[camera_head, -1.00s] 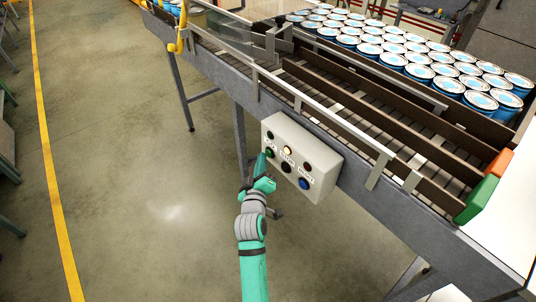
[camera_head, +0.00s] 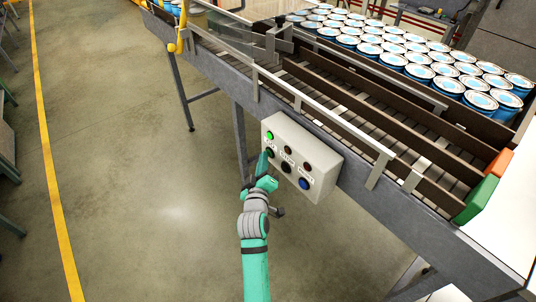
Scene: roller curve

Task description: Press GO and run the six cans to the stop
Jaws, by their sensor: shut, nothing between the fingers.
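The pale control box (camera_head: 325,168) hangs on the near side of the conveyor frame. Its top-left lamp (camera_head: 269,136) glows green; the other two lamps are dark. Below them are a left button (camera_head: 270,153), a black middle button (camera_head: 286,167) and a blue button (camera_head: 304,184). The labels are too small to read surely. My gripper (camera_head: 264,162) is shut and empty, its tips at the left button; I cannot tell whether they touch it. A few blue cans (camera_head: 175,9) stand at the far upper-left end of the line. The visible roller lanes (camera_head: 370,125) hold no cans.
Many blue cans with pale lids (camera_head: 420,70) stand packed behind the lanes. A green block (camera_head: 478,199) and an orange block (camera_head: 498,163) sit at the near right lane ends. A yellow post (camera_head: 179,32) stands at upper left. The floor left of the arm is clear.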

